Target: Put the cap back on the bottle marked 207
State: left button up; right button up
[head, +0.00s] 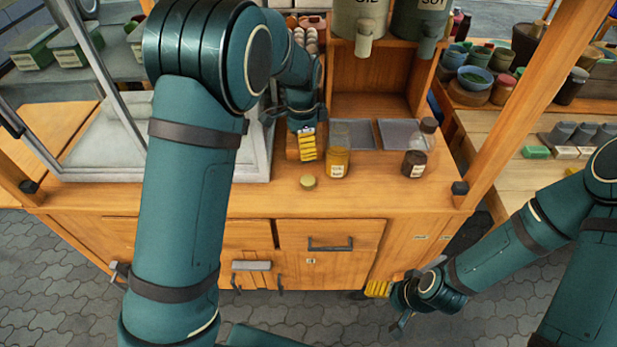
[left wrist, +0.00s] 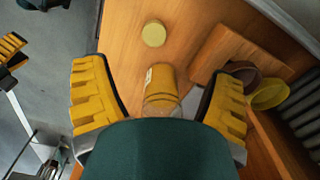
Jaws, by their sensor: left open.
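A clear bottle (head: 337,165) with yellow-amber contents and a white label stands uncapped on the wooden counter; its number is too small to read. It also shows in the left wrist view (left wrist: 162,78). A round, pale yellow cap (head: 308,182) lies on the counter in front and left of it, and shows in the left wrist view (left wrist: 154,34). My left gripper (head: 306,146) is open just beside the bottle; in the left wrist view its yellow fingers (left wrist: 163,88) stand either side of the bottle. My right gripper (head: 378,289) is low in front of the counter, its opening unclear.
A second bottle (head: 415,160) with dark contents and a brown cap stands to the right. Grey flat trays (head: 400,134) lie behind. Two spouted containers (head: 360,20) hang above. A glass-sided case borders the left. The counter's front strip is mostly clear.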

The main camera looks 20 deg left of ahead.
pick_arm(q)
jog(key=b, duration=0.2)
send_over(306, 181)
jog(key=f, duration=0.5)
jog(key=a+f, duration=0.1)
jog(key=f, duration=0.2)
jog(key=shift+w+f, duration=0.25)
jog(key=shift+f, duration=0.1)
jog(key=shift+d, duration=0.1)
jog(key=f, duration=0.4)
jog(key=shift+s+d+f+b, duration=0.15)
jog(key=shift+s+d+b, duration=0.05)
jog(key=shift+d+b, duration=0.2)
jog(key=shift+a+f, duration=0.1)
jog(key=shift+f, duration=0.35)
jog(key=c, duration=0.8)
